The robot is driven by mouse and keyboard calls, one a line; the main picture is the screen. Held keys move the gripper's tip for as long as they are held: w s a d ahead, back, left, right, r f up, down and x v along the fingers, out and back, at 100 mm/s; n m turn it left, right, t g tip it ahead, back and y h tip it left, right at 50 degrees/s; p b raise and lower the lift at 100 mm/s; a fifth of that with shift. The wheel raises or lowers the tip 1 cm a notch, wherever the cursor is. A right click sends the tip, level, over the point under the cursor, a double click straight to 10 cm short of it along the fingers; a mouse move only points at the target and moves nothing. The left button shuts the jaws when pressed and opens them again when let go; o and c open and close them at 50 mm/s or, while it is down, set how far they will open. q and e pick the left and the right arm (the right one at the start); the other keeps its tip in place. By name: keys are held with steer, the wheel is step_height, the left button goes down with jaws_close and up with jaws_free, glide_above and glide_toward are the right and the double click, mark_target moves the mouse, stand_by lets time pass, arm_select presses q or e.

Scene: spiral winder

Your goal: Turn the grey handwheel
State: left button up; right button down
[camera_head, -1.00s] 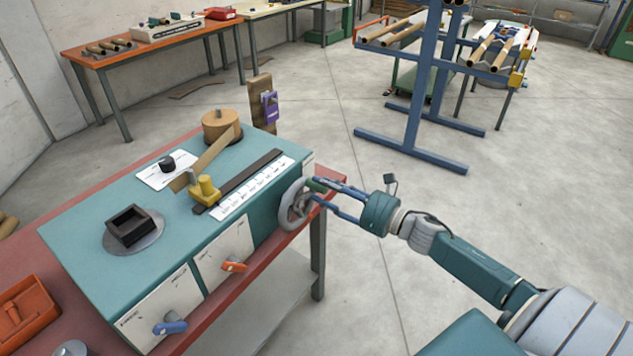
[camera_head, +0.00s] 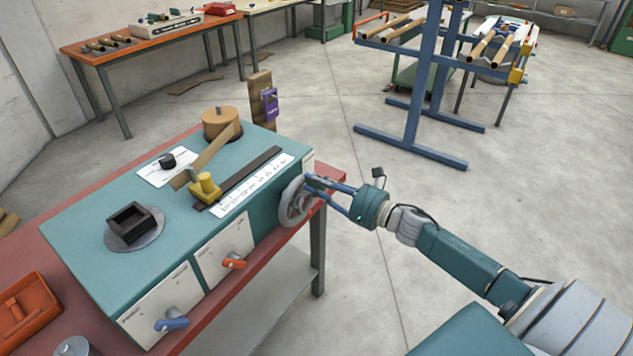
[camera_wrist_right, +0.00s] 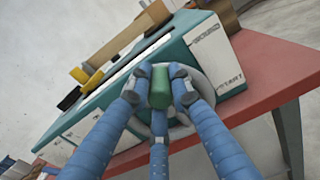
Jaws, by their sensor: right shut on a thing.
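The grey handwheel (camera_head: 286,211) sits on the right end of the teal winder. Part of its rim shows behind my fingers in the right wrist view (camera_wrist_right: 206,88). Its green handle (camera_wrist_right: 160,88) stands out between my fingertips. My right gripper (camera_head: 318,187) reaches in from the right and is shut on this handle, with fingers on both sides and one below in the wrist view. In the head view the fingers mostly hide the handle. My left gripper is not in view.
The teal winder housing (camera_head: 85,230) stands on a red-topped bench (camera_head: 250,268). Orange (camera_head: 234,262) and blue (camera_head: 172,322) levers stick out from its front. A blue rack (camera_head: 418,90) with tubes stands behind. The floor right of the bench is mostly clear.

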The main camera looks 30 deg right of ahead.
steer(key=n+b, duration=0.1)
steer(key=a+n+b, duration=0.2)
steer(key=shift+s+r+n+b, duration=0.3)
steer(key=shift+s+r, duration=0.05)
steer(key=shift+r, duration=0.05)
steer(key=shift+s+a+r+n+b, duration=0.1)
steer(key=shift+a+r+n+b, duration=0.15)
steer(key=shift+n, duration=0.35)
steer(key=shift+r, duration=0.15)
steer(key=c, duration=1.8)
jaws_free()
steer(key=shift+o, duration=1.1)
steer(key=shift+a, duration=0.1)
